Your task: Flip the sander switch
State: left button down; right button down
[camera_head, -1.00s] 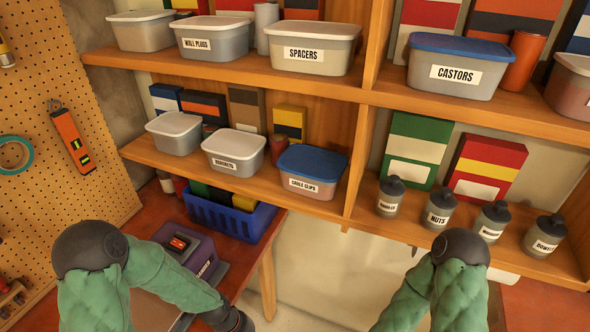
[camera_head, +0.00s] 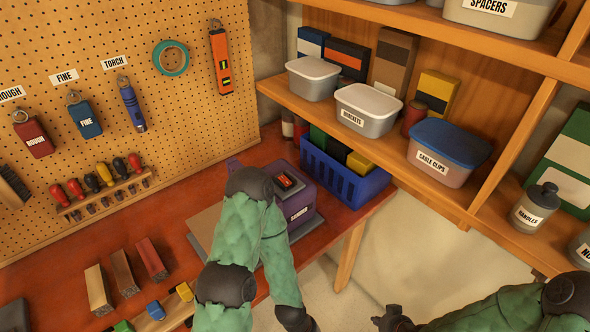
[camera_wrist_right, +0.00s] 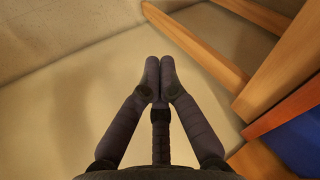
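My right gripper (camera_head: 381,320) is at the bottom of the head view, low over the pale floor and away from the sander. In the right wrist view its two fingers (camera_wrist_right: 160,66) are together with nothing between them.
A blue crate (camera_head: 343,178) stands right of the sander. Shelves with a blue-lidded bin (camera_head: 449,143) rise at the right. A pegboard (camera_head: 180,105) with hanging tools stands behind the bench. Wood blocks (camera_head: 124,272) lie at the left. A bench leg (camera_head: 349,258) stands near my right gripper.

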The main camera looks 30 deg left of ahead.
jog(key=w+a+r+n+t+y, duration=0.3)
jog(key=w+a+r+n, duration=0.1)
jog(key=w+a+r, duration=0.7)
notch_tip(320, 180, up, 27)
jog(key=n+y+b, duration=0.2)
jog(key=n+y, duration=0.6)
jog(key=n, duration=0.1)
send_over(287, 184)
jog(key=shift+s+d+f+g, duration=0.15)
jog(key=shift+s+d+g, duration=0.1)
jog(key=shift+d+g, duration=0.2)
jog(key=shift+w+a+f+t+b, duration=0.1)
jog(key=shift+a+f+t+b, duration=0.15)
jog(key=shift+f, duration=0.3)
jog(key=shift+w+a+f+b, duration=0.15)
jog(key=shift+f+b, duration=0.15)
jog(key=shift+f, duration=0.25)
jog(key=shift+a+f, duration=0.1)
jog(key=shift+f, duration=0.7)
